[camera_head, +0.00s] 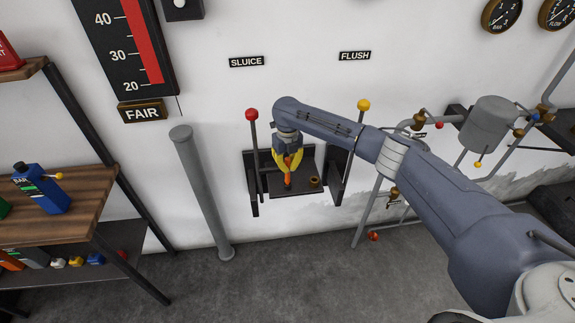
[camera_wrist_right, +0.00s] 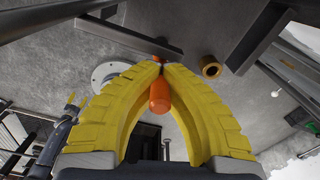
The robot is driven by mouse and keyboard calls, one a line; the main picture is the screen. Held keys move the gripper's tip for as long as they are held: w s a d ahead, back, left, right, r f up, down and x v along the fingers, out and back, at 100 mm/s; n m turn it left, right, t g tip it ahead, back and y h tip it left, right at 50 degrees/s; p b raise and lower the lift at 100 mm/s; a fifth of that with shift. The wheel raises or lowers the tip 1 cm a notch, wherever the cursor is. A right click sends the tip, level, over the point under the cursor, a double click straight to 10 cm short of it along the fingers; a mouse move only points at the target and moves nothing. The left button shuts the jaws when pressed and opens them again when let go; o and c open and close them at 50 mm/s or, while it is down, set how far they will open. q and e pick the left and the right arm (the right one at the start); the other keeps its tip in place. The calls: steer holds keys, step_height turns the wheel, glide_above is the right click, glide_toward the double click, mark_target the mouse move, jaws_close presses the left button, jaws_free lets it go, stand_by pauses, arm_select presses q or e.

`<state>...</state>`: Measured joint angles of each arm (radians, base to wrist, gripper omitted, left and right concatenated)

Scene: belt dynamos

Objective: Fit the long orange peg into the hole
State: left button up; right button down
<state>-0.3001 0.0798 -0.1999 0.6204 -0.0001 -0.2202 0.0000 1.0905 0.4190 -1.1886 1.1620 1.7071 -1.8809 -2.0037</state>
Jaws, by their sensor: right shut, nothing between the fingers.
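The long orange peg (camera_head: 288,182) stands roughly upright at the dark wall shelf (camera_head: 302,193), just under my right gripper (camera_head: 288,171). In the right wrist view the peg's rounded end (camera_wrist_right: 160,97) shows in the gap between the yellow fingers, with more orange beyond their tips. The right gripper (camera_wrist_right: 163,66) is shut, its tips together at the peg, without a grip on it. A brass ring (camera_head: 314,182) sits on the shelf to the right of the peg; it also shows in the right wrist view (camera_wrist_right: 211,68).
A red-knobbed lever (camera_head: 252,114) and a yellow-knobbed lever (camera_head: 363,105) flank the shelf. A grey pipe (camera_head: 202,190) stands to the left, beyond it a wooden rack (camera_head: 85,205). Pipes with a grey tank (camera_head: 490,124) are at right. The floor in front is clear.

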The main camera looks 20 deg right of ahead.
steer(key=c, duration=2.1)
jaws_free()
steer(key=shift+f, duration=0.45)
steer(key=shift+c, duration=0.2)
steer(key=o, duration=0.6)
step_height(320, 180, up, 12)
steer(key=shift+f, duration=0.1)
